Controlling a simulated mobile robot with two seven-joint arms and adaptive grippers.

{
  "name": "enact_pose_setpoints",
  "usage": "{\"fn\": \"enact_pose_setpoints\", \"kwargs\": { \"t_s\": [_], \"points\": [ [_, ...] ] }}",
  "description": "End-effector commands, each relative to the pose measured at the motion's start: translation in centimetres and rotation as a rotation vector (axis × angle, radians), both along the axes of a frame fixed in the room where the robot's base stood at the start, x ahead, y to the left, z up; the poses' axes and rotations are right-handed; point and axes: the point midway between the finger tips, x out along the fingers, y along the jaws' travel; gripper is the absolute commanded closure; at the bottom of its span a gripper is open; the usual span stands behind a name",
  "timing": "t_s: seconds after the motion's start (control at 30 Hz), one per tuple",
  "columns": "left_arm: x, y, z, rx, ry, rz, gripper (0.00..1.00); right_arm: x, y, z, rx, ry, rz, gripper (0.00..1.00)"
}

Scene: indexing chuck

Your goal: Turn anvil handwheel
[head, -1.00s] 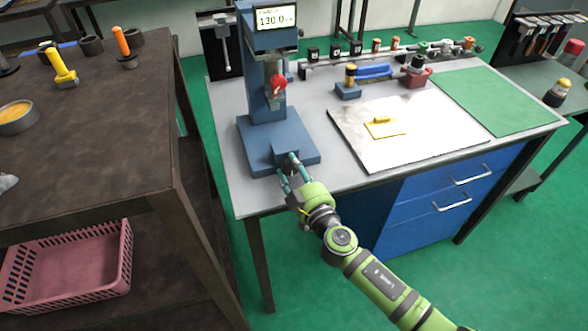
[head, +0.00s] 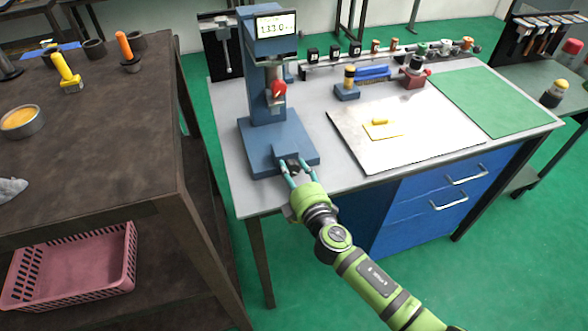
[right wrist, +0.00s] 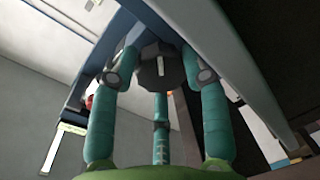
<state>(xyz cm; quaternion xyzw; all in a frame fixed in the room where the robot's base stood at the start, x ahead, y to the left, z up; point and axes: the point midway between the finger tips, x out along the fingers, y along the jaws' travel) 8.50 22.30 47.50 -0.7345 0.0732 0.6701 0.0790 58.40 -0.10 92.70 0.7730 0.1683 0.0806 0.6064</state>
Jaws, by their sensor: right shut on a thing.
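The blue instrument stand (head: 270,140) is on the workbench's left end, with a lit display (head: 275,27) at its top. The anvil handwheel (head: 290,164) is a small dark knob low on the front of the stand's base. It also shows in the right wrist view (right wrist: 160,70), dark and faceted with a pale mark on its face. My right gripper (head: 295,171) has teal fingers placed around the knob, shut on it. In the right wrist view its fingertips (right wrist: 161,72) are on either side of the knob, with another finger below. My left gripper is not in view.
Several small parts line the bench's back. A dark table (head: 110,140) stands close on the left, with a pink basket (head: 75,270) underneath.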

Motion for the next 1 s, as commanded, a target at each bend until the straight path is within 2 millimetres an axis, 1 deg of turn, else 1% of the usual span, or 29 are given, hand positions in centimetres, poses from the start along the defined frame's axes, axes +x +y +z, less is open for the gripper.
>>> {"fn": "enact_pose_setpoints", "kwargs": {
  "t_s": [0.03, 1.0],
  "points": [
    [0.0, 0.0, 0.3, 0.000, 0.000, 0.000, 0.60, 0.0, 0.4, 0.7, -0.037, -0.024, 0.008, 0.87],
    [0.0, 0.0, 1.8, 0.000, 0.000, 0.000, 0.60, -0.2, 0.7, 0.1, -0.918, -0.306, 0.009, 0.87]
  ]
}}
